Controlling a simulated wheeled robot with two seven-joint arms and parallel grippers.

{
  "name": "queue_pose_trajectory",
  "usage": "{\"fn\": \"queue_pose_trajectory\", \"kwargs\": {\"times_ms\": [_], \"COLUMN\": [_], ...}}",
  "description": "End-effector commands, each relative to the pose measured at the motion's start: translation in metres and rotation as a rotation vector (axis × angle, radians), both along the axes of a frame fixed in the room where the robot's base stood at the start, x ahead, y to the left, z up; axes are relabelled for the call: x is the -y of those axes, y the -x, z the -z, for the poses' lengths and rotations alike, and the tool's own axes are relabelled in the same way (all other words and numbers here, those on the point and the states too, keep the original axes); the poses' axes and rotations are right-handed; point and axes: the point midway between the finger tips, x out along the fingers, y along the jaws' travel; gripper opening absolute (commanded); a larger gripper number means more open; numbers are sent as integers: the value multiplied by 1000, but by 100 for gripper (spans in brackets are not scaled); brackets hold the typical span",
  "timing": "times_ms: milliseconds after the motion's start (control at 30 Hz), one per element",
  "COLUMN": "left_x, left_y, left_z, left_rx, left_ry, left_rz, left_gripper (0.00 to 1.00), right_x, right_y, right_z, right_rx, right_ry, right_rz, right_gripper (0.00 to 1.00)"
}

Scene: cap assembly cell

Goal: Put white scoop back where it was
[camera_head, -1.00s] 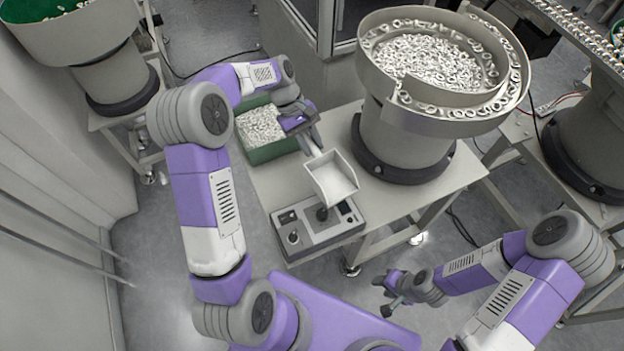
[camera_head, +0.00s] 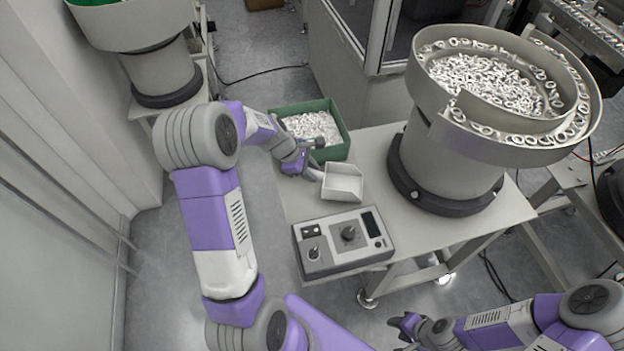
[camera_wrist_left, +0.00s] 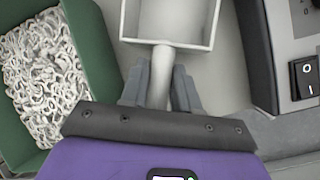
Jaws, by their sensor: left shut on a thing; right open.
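The white scoop (camera_head: 343,182) is an empty open tray with a short handle. It is low over the table (camera_head: 290,196) or on it, between the green bin and the control box; I cannot tell if it touches. My left gripper (camera_head: 312,172) is shut on the scoop's handle. In the left wrist view, the handle (camera_wrist_left: 163,68) runs between the two fingers (camera_wrist_left: 161,88) and the scoop's tray (camera_wrist_left: 168,22) points away from the wrist. My right gripper (camera_head: 404,328) is open and empty, low at the bottom of the head view, away from the table.
A green bin (camera_head: 338,150) full of white rings stands at the table's far left corner. A grey control box (camera_head: 343,243) with knobs and a switch sits at the near edge. A large bowl feeder (camera_head: 448,165) with white rings stands to the right.

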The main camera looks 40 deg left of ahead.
Motion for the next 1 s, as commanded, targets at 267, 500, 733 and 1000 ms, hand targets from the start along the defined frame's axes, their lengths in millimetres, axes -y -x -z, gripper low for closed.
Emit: {"fn": "queue_pose_trajectory", "kwargs": {"times_ms": [267,500,733,1000], "left_x": [0,0,0,0], "left_y": [0,0,0,1], "left_z": [32,33,32,29], "left_rx": [0,-1,-1,-1], "left_ry": [1,0,0,0], "left_rz": [2,2,2,1], "left_gripper": [0,31,56,56], "right_x": [0,0,0,0], "right_y": [0,0,0,0], "right_z": [15,15,14,12], "right_rx": [0,0,0,0], "right_ry": [0,0,0,0], "right_rz": [0,0,0,0], "right_gripper": [43,43,43,43]}}
